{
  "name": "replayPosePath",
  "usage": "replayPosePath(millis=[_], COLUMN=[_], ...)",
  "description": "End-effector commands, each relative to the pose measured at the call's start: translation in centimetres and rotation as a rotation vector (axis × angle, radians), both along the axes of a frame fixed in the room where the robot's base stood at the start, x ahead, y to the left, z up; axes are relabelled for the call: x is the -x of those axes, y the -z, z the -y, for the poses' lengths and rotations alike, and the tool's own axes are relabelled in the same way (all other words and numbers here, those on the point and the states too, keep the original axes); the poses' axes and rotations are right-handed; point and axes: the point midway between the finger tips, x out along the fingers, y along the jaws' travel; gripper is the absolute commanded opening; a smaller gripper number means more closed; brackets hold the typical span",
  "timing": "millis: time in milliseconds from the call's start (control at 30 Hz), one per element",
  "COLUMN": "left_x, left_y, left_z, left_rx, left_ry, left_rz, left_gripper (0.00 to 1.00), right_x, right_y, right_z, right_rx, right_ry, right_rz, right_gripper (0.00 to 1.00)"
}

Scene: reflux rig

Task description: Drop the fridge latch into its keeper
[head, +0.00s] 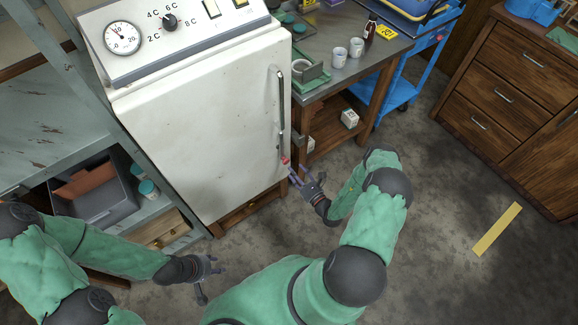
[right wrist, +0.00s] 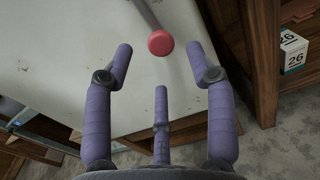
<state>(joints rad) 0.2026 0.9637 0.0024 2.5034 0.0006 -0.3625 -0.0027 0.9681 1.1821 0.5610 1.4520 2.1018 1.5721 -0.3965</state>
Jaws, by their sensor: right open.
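The white fridge (head: 205,125) stands at centre with its door shut or nearly so. A grey bar (head: 281,105) runs down the door's right edge. A red knob (head: 286,160), apparently the end of the fridge latch, shows low on that edge. In the right wrist view the red knob (right wrist: 160,42) ends a grey bar, ahead of and between my open fingers, not gripped. My right gripper (head: 296,176) is at the door's lower right corner. My left gripper (head: 207,280) is open and empty above the floor, lower left. I cannot make out the keeper.
A metal-topped bench (head: 335,75) with cups and a brown bottle stands right of the fridge. A small box (head: 349,118) sits on its lower shelf. A blue cart (head: 400,85) and wooden drawers (head: 500,95) are further right. The floor between is clear, with a yellow strip (head: 497,229).

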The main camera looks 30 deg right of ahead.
Motion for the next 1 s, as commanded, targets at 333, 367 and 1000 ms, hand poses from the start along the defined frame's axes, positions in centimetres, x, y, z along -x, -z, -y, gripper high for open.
replayPosePath(millis=[333,367,1000], left_x=[0.0,0.0,0.0], left_y=[1.3,1.3,1.3], left_z=[0.0,0.0,0.0], left_rx=[0.000,0.000,0.000], left_ry=[0.000,0.000,0.000], left_rz=[0.000,0.000,0.000], left_gripper=[0.40,0.40,0.40], right_x=[-4.4,-4.6,-4.9], right_y=[0.1,0.0,-0.1], right_z=[-0.4,-0.4,-0.4], right_rx=[0.001,0.000,0.000], right_ry=[-0.003,-0.003,-0.001], right_rz=[0.001,0.001,0.001], right_gripper=[0.56,0.56,0.00])
